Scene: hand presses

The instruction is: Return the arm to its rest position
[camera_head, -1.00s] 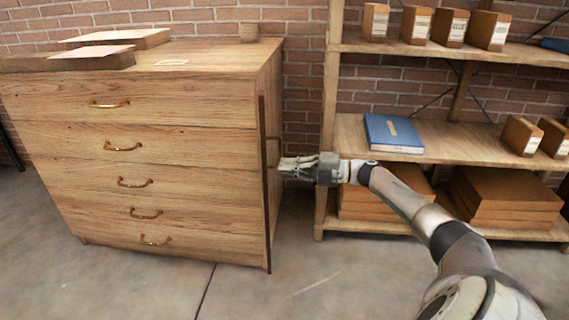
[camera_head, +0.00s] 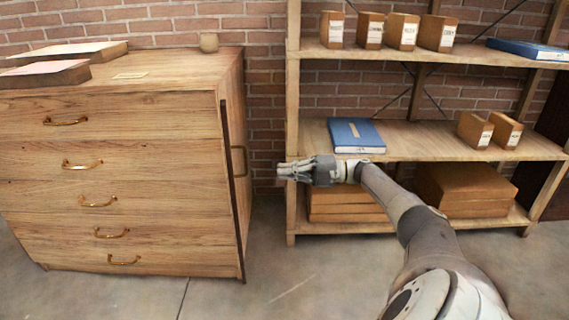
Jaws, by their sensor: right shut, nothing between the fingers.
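My right gripper (camera_head: 294,170) is shut and empty. It points left, in front of the shelf's left upright and to the right of the wooden drawer cabinet (camera_head: 150,160). There is a visible gap between its fingertips and the cabinet's side. My right arm (camera_head: 402,210) reaches in from the lower right. A brass handle (camera_head: 239,160) sits on the cabinet's right side, near a dark vertical strip (camera_head: 232,190). My left gripper is not in view.
A wooden shelf unit (camera_head: 420,140) holds a blue binder (camera_head: 356,135), small labelled boxes (camera_head: 401,31) and flat brown boxes (camera_head: 465,185). The concrete floor (camera_head: 260,290) in front is clear.

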